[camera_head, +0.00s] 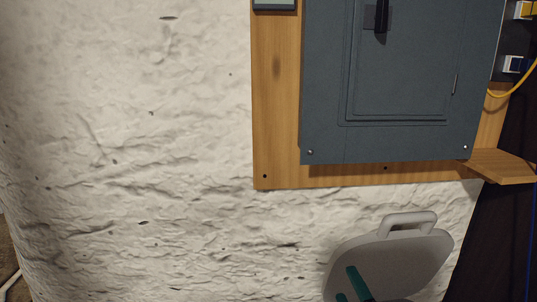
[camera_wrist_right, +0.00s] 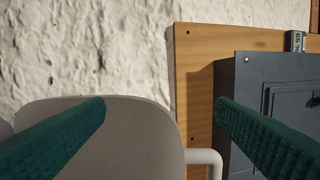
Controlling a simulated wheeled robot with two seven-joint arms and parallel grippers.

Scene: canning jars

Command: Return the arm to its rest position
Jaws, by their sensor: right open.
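My right gripper (camera_head: 347,283) shows at the bottom edge of the head view, with only parts of its teal fingers visible. In the right wrist view its two fingers (camera_wrist_right: 160,103) stand wide apart with nothing held between them. The rest of the right arm is out of view. My left gripper and arm are not in view.
A light grey rounded panel with a handle (camera_head: 410,255), also in the wrist view (camera_wrist_right: 130,140), lies behind the fingers; their gap cannot be told. A dark grey electrical box (camera_head: 325,80) hangs on a wooden board (camera_head: 275,120) against a rough white wall (camera_head: 120,130). A wooden ledge (camera_head: 505,168) juts right.

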